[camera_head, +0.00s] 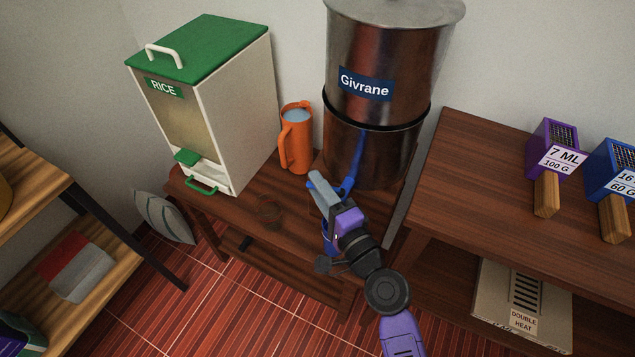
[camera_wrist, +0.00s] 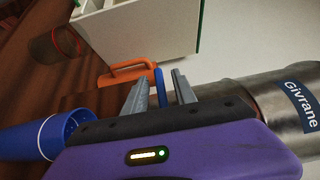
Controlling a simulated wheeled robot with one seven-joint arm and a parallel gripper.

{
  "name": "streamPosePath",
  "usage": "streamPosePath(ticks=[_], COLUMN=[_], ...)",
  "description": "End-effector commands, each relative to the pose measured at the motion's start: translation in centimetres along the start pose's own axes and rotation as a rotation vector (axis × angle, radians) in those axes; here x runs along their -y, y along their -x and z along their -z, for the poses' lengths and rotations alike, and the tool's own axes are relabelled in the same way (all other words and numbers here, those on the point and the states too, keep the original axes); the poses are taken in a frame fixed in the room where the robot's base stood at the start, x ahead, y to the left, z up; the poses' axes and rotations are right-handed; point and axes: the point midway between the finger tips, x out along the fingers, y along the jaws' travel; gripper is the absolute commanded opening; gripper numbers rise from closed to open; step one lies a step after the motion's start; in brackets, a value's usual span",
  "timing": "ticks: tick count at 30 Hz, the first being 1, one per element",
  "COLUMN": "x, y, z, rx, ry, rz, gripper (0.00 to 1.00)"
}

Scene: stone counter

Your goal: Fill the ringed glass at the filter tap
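The clear glass with a red-orange ring (camera_wrist: 57,46) stands on the low wooden table beside the rice bin; in the head view it is a faint outline (camera_head: 268,212). The filter is a tall metal cylinder labelled Givrane (camera_head: 375,80), with a blue tap (camera_head: 347,184) low on its front. My gripper (camera_head: 320,188) is in front of the tap, away from the glass. In the wrist view its grey fingers (camera_wrist: 158,92) are apart, with the blue tap lever (camera_wrist: 159,86) showing in the gap. I cannot tell whether they touch it. No glass is in the gripper.
A blue cup (camera_wrist: 32,140) stands close to my gripper, mostly hidden by it in the head view. An orange jug (camera_head: 295,143) stands between the rice bin (camera_head: 205,100) and filter. A higher wooden counter (camera_head: 470,180) to the right holds purple and blue scoops.

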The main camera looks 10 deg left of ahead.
Motion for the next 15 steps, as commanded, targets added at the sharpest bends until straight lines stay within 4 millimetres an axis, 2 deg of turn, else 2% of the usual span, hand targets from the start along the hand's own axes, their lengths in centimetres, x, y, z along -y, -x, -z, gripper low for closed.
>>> streamPosePath(ticks=[3,11,15], x=[0.03,-0.01,-0.01], y=[-0.71,-0.84,-0.83], z=[0.03,0.03,0.03], rx=[-0.001,-0.001,-0.001], ry=[0.001,0.001,0.001], rz=[0.000,0.000,0.000], gripper=[0.33,0.33,0.09])
